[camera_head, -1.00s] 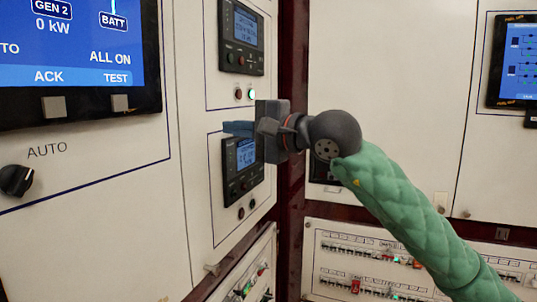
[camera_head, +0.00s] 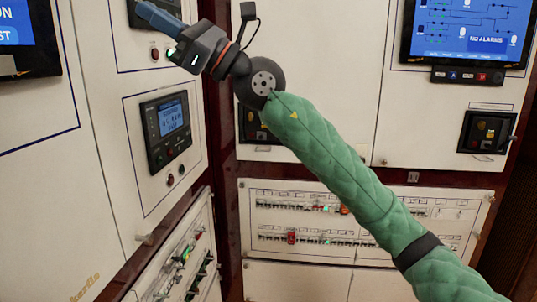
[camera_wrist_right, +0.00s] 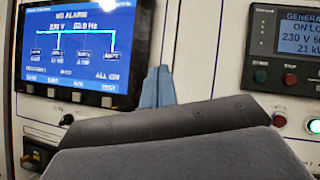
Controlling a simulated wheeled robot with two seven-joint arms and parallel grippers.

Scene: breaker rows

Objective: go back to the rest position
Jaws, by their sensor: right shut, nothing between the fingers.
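My right gripper (camera_head: 158,20) is at the upper left of the head view. Its blue fingers are shut and empty, pointing left in front of the upper controller panel. The dark wrist and green-sleeved arm reach in from the lower right. In the right wrist view the closed blue fingers (camera_wrist_right: 158,88) stand upright beyond the grey gripper body, which hides the lower middle. They overlap the right edge of a blue display (camera_wrist_right: 80,42); I cannot tell the gap to the panel. My left gripper is not in view.
A lower controller (camera_head: 167,130) sits on the left cabinet, below my gripper. Breaker rows (camera_head: 325,208) lie low on the back wall, partly behind my arm. A wall screen (camera_head: 468,32) is at upper right. A generator controller (camera_wrist_right: 288,38) shows at right in the wrist view.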

